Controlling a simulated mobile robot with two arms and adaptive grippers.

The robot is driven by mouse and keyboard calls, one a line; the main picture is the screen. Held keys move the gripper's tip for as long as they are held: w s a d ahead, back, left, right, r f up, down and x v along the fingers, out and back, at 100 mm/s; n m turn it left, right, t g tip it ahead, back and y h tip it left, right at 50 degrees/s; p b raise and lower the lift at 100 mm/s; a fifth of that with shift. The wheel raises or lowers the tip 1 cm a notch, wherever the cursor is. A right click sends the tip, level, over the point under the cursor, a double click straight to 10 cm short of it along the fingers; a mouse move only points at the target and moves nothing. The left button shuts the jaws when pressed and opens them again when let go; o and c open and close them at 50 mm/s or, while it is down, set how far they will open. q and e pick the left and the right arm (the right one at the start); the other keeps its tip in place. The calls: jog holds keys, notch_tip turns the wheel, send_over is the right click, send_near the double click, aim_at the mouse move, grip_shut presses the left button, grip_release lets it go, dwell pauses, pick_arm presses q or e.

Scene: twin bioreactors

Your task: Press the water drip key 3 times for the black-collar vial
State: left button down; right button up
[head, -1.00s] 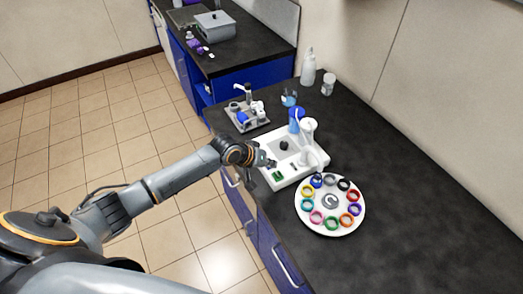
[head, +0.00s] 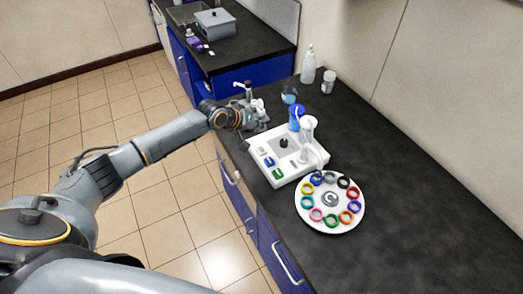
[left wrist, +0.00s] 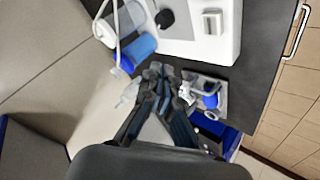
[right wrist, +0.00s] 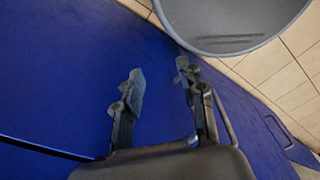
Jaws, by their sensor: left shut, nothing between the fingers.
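The white station (head: 262,140) on the black bench has a row of small keys, with a blue key (head: 268,162) and a green key (head: 278,174) near its front edge. A round black piece (head: 284,143) sits on its top; I cannot tell what it is. A black ring (head: 344,183) shows among the coloured rings on the round white carousel (head: 330,228). My right gripper (right wrist: 160,82) is open and empty, facing a blue panel.
The small grey tray (left wrist: 222,95) holds a blue item and small fittings. A blue-topped bottle (head: 297,118) and a white nozzle stand (head: 308,131) rise at the station's back. A beaker (head: 289,96) and white bottle (head: 308,66) stand behind. The bench right of the carousel is clear.

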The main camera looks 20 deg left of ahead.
pick_arm(q)
jog(key=b, duration=0.6)
send_over(259, 151)
notch_tip(259, 151, down, 7)
jog(key=shift+d+r, duration=0.1)
jog(key=shift+w+f+b, duration=0.1)
jog(key=shift+f+b, duration=0.25)
jog(key=shift+f, duration=0.45)
jog(key=shift+f, duration=0.4)
jog(key=shift+f+b, duration=0.45)
dwell(0.8)
jog(key=shift+r+p, duration=0.85)
jog(key=shift+p, duration=0.05)
jog(key=shift+r, duration=0.1)
